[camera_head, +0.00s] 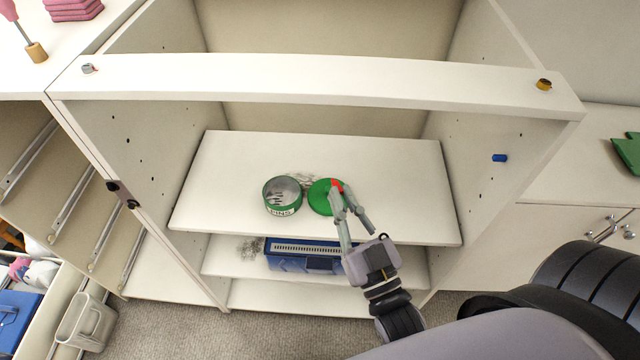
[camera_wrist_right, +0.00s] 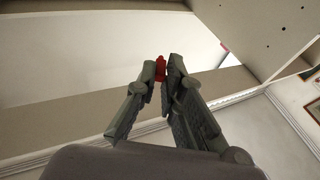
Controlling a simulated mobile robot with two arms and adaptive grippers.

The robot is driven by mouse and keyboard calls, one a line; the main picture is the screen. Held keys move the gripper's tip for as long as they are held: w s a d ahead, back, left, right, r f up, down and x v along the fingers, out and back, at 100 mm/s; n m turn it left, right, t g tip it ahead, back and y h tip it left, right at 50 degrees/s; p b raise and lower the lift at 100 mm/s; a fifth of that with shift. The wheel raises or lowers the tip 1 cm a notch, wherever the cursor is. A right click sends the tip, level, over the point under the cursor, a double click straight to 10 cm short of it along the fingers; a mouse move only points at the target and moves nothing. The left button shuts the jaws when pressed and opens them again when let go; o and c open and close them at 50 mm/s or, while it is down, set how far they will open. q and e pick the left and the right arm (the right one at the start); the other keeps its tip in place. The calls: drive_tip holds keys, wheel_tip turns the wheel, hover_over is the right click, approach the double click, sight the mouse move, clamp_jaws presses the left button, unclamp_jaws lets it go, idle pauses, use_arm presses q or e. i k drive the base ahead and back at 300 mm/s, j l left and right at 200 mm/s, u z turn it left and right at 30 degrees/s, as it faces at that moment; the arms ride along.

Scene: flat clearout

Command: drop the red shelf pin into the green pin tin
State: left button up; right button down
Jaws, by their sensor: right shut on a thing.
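The red shelf pin (camera_head: 338,185) is held between the fingertips of my right gripper (camera_head: 343,192). In the right wrist view the pin (camera_wrist_right: 160,69) sticks out past the fingertips (camera_wrist_right: 163,80). In the head view the gripper is over the green lid (camera_head: 322,203), which lies beside the tin; the height above it is hard to tell. The open green pin tin (camera_head: 274,208) stands upright on the upper shelf, just left of the lid. Its inside looks grey. My left gripper is not in view.
A top rail (camera_head: 300,82) crosses in front. A blue box (camera_head: 290,262) sits on the shelf below. A blue pin (camera_head: 499,158) sticks from the right wall.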

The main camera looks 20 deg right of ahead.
sight(297, 195)
drive_tip(key=z, duration=0.4)
drive_tip(key=i+j+z, duration=0.15)
drive_tip(key=j, duration=0.15)
drive_tip(key=i+j+z, duration=0.15)
drive_tip(key=j, duration=0.2)
drive_tip(key=i+j+z, duration=0.15)
drive_tip(key=j, duration=0.2)
drive_tip(key=j+z, duration=0.15)
drive_tip(key=j, duration=0.2)
drive_tip(key=i, duration=0.05)
